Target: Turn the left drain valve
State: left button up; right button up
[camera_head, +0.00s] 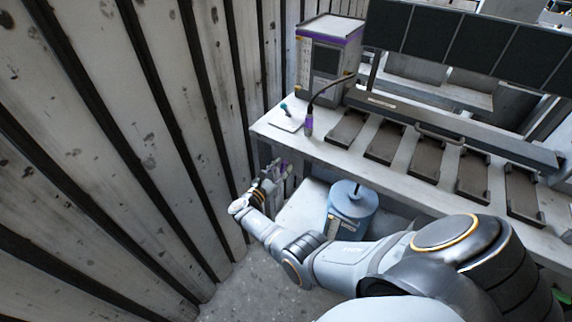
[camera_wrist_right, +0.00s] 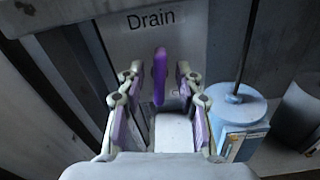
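The drain valve shows in the right wrist view as an upright purple handle (camera_wrist_right: 159,78) on a pale panel below the word "Drain". My right gripper (camera_wrist_right: 157,92) is open, with its purple-padded fingers on either side of the handle. I see gaps between the handle and both fingers; I cannot tell how far the handle lies beyond the fingertips. In the head view my right gripper (camera_head: 276,172) is low, beside the left end of the bench. The valve cannot be told apart there. My left gripper is not in view.
A blue canister (camera_head: 352,208) stands under the bench, right of my gripper; it also shows in the wrist view (camera_wrist_right: 236,108). The bench top (camera_head: 330,152) overhangs nearby. A plank wall (camera_head: 165,110) runs close on the left. A boxy machine (camera_head: 328,60) stands on the bench.

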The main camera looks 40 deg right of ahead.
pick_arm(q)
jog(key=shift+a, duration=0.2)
pick_arm(e)
jog(key=shift+a+r, duration=0.1)
jog(key=shift+a, duration=0.05)
grip_shut()
